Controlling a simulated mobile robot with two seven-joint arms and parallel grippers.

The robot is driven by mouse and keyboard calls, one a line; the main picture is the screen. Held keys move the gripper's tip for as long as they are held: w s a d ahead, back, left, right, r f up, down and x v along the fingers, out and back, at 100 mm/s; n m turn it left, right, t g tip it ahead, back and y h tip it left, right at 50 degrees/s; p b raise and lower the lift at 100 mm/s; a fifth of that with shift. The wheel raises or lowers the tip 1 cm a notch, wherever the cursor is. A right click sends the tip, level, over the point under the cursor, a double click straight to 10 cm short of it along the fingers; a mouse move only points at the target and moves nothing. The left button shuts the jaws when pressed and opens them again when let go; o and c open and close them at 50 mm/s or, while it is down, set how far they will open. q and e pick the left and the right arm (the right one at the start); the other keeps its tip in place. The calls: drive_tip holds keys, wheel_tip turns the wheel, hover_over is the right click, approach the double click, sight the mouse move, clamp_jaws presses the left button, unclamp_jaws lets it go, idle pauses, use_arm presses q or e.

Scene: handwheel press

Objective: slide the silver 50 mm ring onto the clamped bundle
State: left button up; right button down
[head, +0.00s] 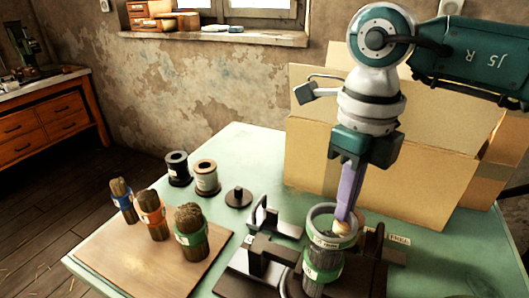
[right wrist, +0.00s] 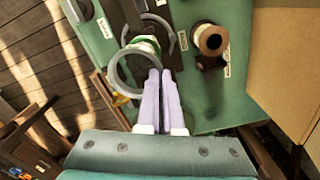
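My right gripper (head: 345,215) points down over the table with its purple fingers close together. In the right wrist view its fingertips (right wrist: 159,75) are shut on the rim of the silver ring (right wrist: 116,76). In the head view the labelled ring (head: 318,238) is held over the clamped bundle, which wears a green band (head: 322,270). The bundle stands upright in the dark clamp (head: 262,262). In the right wrist view the ring looks offset from the green-banded bundle (right wrist: 146,45); I cannot tell whether its top is inside the ring. My left gripper is not in view.
Three banded bundles stand on a wooden board (head: 120,250) at the left. A dark spool (head: 178,168), a lighter spool (head: 207,178) and a dark knobbed disc (head: 238,197) stand behind. A copper-coloured spool (right wrist: 211,40) is close to the clamp. An open cardboard box (head: 420,185) fills the back right.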

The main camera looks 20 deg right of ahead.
drive_tip(key=shift+f+b, duration=1.35)
drive_tip(key=shift+f, duration=0.45)
drive_tip(key=shift+d+f, duration=0.15)
drive_tip(key=shift+f, duration=0.25)
drive_tip(key=c, duration=1)
unclamp_jaws()
drive_tip(key=shift+d+b, duration=0.1)
drive_tip(key=shift+b, duration=0.2)
drive_tip(key=shift+r, duration=0.5)
wheel_tip(320, 180, up, 10)
drive_tip(key=shift+w+d+b, duration=0.15)
drive_tip(key=shift+w+b, duration=0.1)
drive_tip(key=shift+b, duration=0.05)
